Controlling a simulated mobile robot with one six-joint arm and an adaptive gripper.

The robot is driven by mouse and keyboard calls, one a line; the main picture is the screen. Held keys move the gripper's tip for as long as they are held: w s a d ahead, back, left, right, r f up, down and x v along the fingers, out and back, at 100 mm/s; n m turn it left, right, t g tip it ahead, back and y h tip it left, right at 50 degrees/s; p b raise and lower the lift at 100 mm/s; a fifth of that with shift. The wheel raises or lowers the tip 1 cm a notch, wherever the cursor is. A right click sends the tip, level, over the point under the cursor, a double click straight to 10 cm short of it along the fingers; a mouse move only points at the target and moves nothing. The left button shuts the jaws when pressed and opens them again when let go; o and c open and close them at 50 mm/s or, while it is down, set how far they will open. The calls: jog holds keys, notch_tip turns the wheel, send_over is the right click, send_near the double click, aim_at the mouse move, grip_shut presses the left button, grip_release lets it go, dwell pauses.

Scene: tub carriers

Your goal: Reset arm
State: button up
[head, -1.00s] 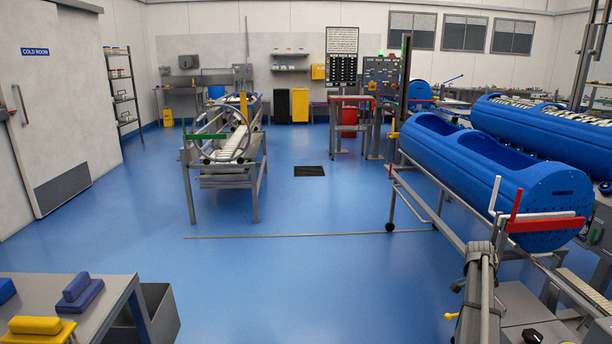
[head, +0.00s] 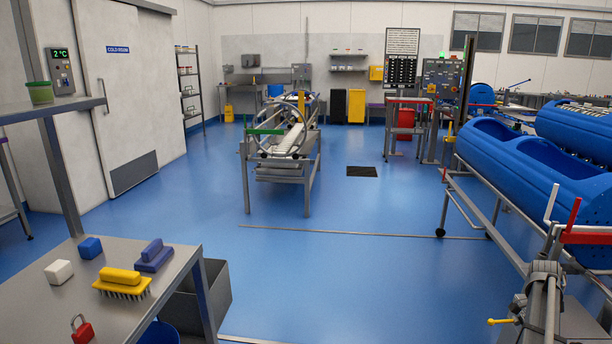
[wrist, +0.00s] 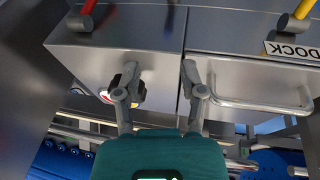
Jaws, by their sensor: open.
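My gripper (wrist: 160,84) shows in the wrist view, with a teal body and two grey fingers. The fingers stand apart with nothing between them. They are in front of a steel cabinet front (wrist: 225,50); whether they touch it, I cannot tell. A black knob (wrist: 129,75) is close beside the left finger, partly hidden by it. A bar handle (wrist: 262,104) is to the right of the right finger. I cannot make out my gripper in the head view.
The wrist view shows a red lever (wrist: 86,10), a yellow lever (wrist: 303,10) and a DOCK label (wrist: 290,50). In the head view, a steel table (head: 195,277) holds brushes and a padlock. A blue tub (head: 520,160) rests on a rail frame at right. The blue floor between is open.

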jog(key=w+a+f+n+t+b, duration=0.1)
jog(key=w+a+f+n+b, duration=0.15)
jog(key=a, duration=0.75)
jog(key=w+a+f+n+b, duration=0.1)
jog(key=a+n, duration=0.3)
jog(key=a, duration=0.6)
jog(key=w+a+f+n+t+b, duration=0.1)
jog(key=w+a+f+n+b, duration=0.15)
jog(key=a, duration=0.75)
jog(key=s+a+f+n+y+b, duration=0.1)
jog(key=s+a+f+n, duration=0.2)
jog(key=a, duration=0.6)
jog(key=s+a+n+b, duration=0.2)
jog(key=s+a+n, duration=0.15)
jog(key=a, duration=0.55)
jog(key=s+a+f+n+y+b, duration=0.15)
jog(key=a+n, duration=0.35)
jog(key=a, duration=0.5)
notch_tip(320, 180, up, 37)
jog(key=p, duration=3.8)
jog(key=shift+s+t, duration=0.25)
jog(key=shift+t, duration=0.15)
